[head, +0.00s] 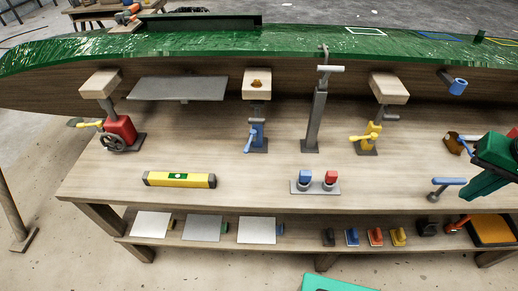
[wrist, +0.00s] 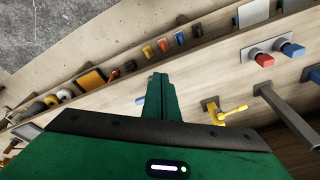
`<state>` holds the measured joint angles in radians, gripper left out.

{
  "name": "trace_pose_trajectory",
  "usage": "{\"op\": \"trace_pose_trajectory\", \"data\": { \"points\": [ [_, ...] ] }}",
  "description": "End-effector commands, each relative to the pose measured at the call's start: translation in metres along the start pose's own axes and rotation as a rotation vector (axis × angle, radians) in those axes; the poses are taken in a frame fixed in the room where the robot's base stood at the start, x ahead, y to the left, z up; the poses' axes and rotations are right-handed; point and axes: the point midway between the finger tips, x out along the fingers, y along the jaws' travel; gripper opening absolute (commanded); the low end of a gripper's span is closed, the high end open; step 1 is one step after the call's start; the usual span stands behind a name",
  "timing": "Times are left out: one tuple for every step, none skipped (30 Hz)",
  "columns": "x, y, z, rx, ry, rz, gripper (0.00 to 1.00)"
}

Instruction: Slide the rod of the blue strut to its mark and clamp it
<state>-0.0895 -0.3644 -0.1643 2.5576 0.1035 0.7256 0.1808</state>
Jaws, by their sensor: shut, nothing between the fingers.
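The blue strut (head: 258,130) stands upright on the bench, left of centre in the head view. It has a dark base plate, a blue body with a blue lever (head: 248,142), a grey rod and a pale wooden block (head: 256,92) on top, below the green hull. I cannot make out a mark on the rod. At the right edge of the wrist view, a small blue part (wrist: 315,75) may belong to this strut. My green gripper (head: 466,194) is far to the right of it, shut and empty. Its closed fingers also show in the wrist view (wrist: 158,78).
A grey post (head: 315,118) and the yellow strut (head: 369,138) stand right of the blue strut, the red strut (head: 120,130) left. A blue-handled post (head: 449,182) is beside my gripper. A yellow level (head: 179,180) and button plate (head: 315,188) lie in front. The hull (head: 200,46) overhangs.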

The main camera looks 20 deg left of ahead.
Motion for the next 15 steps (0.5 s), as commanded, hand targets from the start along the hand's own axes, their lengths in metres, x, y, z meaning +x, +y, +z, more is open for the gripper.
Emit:
{"op": "trace_pose_trajectory", "data": {
  "points": [
    [0.007,-0.028,-0.008,-0.051,0.026,-0.024,0.0],
    [0.011,-0.044,-0.012,-0.072,0.046,-0.04,0.0],
    [0.015,-0.066,-0.017,-0.101,0.068,-0.063,0.0],
    [0.018,-0.083,-0.019,-0.123,0.086,-0.083,0.0],
    [0.021,-0.1,-0.02,-0.143,0.101,-0.104,0.0],
    [0.024,-0.123,-0.021,-0.168,0.121,-0.133,0.0],
    [0.026,-0.141,-0.02,-0.188,0.134,-0.157,0.0],
    [0.028,-0.159,-0.018,-0.207,0.146,-0.182,0.0],
    [0.03,-0.183,-0.014,-0.232,0.161,-0.217,0.0],
    [0.032,-0.201,-0.009,-0.249,0.17,-0.243,0.0],
    [0.033,-0.22,-0.004,-0.268,0.178,-0.272,0.0],
    [0.034,-0.243,0.004,-0.289,0.187,-0.31,0.0],
    [0.035,-0.26,0.011,-0.303,0.192,-0.339,0.0],
    [0.035,-0.276,0.019,-0.317,0.196,-0.367,0.0],
    [0.035,-0.296,0.03,-0.335,0.198,-0.403,0.0]
  ]
}}
